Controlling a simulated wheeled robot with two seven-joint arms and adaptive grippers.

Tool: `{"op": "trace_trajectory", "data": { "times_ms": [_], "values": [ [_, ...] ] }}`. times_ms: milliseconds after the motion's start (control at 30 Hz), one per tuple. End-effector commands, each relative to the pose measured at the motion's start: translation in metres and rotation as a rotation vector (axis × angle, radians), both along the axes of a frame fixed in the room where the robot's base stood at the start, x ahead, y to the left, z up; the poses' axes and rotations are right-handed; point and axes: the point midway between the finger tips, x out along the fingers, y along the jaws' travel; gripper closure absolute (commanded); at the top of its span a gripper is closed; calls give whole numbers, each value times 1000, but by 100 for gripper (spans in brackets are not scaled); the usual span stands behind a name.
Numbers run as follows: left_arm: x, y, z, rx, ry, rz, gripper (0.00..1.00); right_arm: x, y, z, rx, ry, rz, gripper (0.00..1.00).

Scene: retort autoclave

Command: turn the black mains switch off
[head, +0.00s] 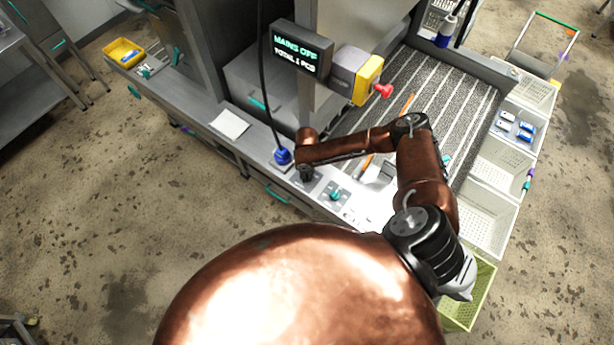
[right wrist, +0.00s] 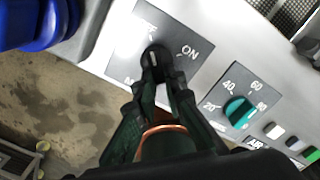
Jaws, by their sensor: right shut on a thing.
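The black mains switch (right wrist: 154,60) sits on a dark grey plate on the panel, with the word ON printed to its right in the right wrist view. My right gripper (right wrist: 160,82) is shut on the switch knob, its fingers on either side of it. In the head view my right gripper (head: 306,173) reaches down onto the panel's front edge and hides the switch. The display (head: 301,49) reads MAINS OFF. A pale mark shows on the knob, but the fingers hide much of the lettering around it. My left gripper is not in view.
A blue plug (head: 282,156) with a black cable stands just left of the gripper. A teal dial (right wrist: 240,112) is to the right of the switch, with several small buttons beyond. A red emergency button (head: 383,91) on a yellow box juts out above.

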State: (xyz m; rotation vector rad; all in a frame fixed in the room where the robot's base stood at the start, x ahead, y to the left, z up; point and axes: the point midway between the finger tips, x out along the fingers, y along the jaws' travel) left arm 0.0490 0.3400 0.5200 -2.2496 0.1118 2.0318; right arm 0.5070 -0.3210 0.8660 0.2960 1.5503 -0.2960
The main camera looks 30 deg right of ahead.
Motion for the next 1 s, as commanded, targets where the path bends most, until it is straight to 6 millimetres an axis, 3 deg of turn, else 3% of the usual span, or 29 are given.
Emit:
{"op": "trace_trajectory", "data": {
  "times_ms": [133,167,400,767,1000],
  "values": [
    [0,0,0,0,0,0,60,-1,-1,-1,-2,1,1,100],
    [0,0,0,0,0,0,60,0,-1,-1,-2,1,1,89],
    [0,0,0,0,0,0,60,0,0,0,-1,0,0,73],
    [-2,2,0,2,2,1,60,0,0,5,1,-1,-1,72],
    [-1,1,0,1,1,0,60,2,-1,46,-1,-4,1,72]
  ]
}}
